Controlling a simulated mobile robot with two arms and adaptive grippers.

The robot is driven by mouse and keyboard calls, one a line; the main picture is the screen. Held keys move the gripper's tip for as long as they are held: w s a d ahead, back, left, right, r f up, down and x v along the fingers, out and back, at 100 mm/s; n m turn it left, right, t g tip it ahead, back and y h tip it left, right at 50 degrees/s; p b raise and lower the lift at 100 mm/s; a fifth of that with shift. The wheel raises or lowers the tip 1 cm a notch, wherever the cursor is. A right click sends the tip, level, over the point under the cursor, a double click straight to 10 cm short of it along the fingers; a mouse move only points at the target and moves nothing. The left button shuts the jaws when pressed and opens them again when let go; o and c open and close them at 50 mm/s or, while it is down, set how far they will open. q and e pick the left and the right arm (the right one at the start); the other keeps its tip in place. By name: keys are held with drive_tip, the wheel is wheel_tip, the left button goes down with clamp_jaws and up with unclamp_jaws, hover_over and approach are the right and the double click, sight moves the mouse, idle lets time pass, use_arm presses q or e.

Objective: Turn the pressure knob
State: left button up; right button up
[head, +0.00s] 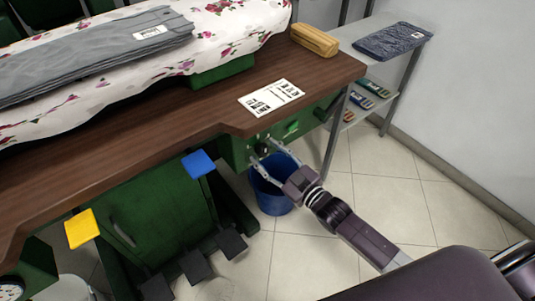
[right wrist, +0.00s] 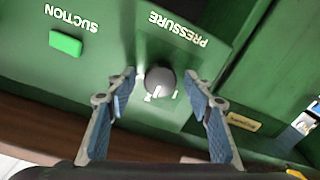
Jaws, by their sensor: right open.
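The pressure knob (right wrist: 160,80) is a round dark grey knob on a green panel (right wrist: 110,60), under the printed word PRESSURE, which appears upside down. A small white mark shows just below the knob in the right wrist view. My right gripper (head: 265,152) is open at the panel below the table edge. Its two fingers stand on either side of the knob, with a visible gap on each side. In the head view the knob is small and dark between the fingers. My left gripper is not in view.
A green SUCTION button (right wrist: 66,43) is beside the knob. The wooden tabletop (head: 215,110) overhangs the panel and carries a white printed sheet (head: 271,97). A blue bucket (head: 272,196) stands on the floor below my right gripper. Blue (head: 198,164) and yellow (head: 81,229) pads stick out to the left.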

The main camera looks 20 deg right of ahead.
drive_tip(key=v, duration=1.2)
idle(0.5)
